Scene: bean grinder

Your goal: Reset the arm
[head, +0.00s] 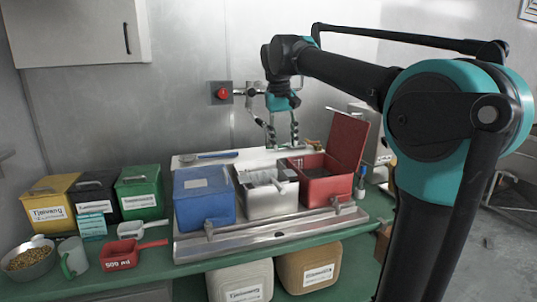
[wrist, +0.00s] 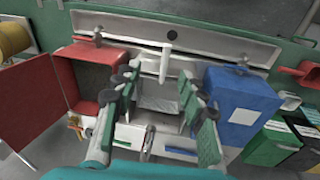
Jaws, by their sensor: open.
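My gripper (head: 283,143) is raised above the back of the steel tray on the green bench in the head view. Its two fingers hang down, spread apart, with nothing between them. In the wrist view my gripper (wrist: 160,72) shows its open fingers on either side of the middle metal bin, with a red box to the left and a blue box to the right. My fingers hide parts of the bin's surroundings in that view.
The open-lidded red box (head: 322,186), metal bin (head: 270,204) and closed blue box (head: 204,205) stand on the steel tray. A red button (head: 222,93) is on the wall behind. Yellow, black and green boxes, scoops and a bean bowl (head: 28,261) crowd the left.

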